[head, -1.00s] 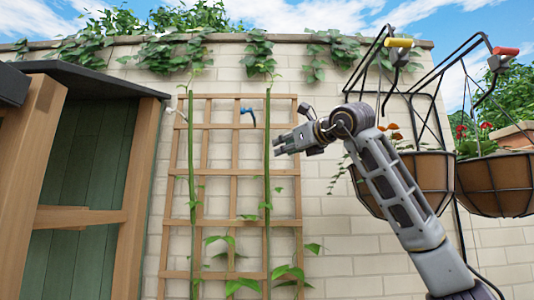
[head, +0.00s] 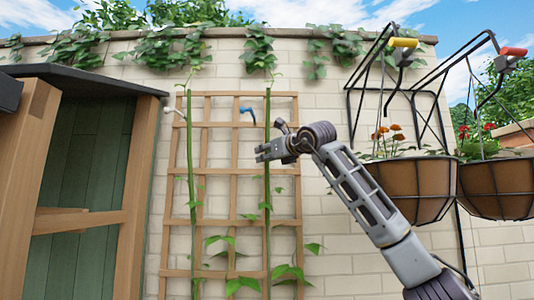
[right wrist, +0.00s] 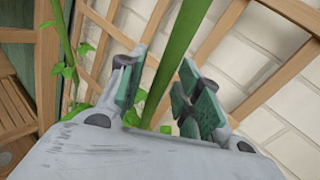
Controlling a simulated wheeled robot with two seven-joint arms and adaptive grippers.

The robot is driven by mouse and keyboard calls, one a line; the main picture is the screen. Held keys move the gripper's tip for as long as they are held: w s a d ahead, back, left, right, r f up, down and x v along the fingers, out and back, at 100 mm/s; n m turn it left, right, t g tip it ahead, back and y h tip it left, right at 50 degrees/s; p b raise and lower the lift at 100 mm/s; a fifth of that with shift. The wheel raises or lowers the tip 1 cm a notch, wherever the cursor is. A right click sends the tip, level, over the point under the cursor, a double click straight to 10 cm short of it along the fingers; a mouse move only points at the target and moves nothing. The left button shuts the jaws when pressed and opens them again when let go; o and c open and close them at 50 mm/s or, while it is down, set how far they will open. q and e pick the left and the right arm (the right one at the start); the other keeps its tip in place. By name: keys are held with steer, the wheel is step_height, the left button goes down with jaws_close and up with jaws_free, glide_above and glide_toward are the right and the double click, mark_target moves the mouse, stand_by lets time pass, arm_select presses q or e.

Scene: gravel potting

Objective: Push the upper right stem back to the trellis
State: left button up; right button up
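The right stem (head: 267,112) is a tall green stem running up the right part of the wooden trellis (head: 235,125). My right gripper (head: 260,153) overlaps its upper half in the head view. In the right wrist view the stem (right wrist: 181,45) passes between the two green finger pads of the open gripper (right wrist: 162,95), with gaps visible on both sides. Whether the stem touches the trellis cannot be told. A blue clip (head: 249,112) sits on the trellis just left of the stem. My left gripper is not in view.
A second stem (head: 190,150) with a white clip (head: 175,112) stands at the trellis's left. Hanging planters (head: 418,188) are at the right, near my right arm. A wooden shed (head: 90,170) is at the left. A brick wall (head: 340,250) lies behind.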

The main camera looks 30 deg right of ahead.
jaws_close()
steer(key=shift+d, duration=0.1)
stand_by(0.4)
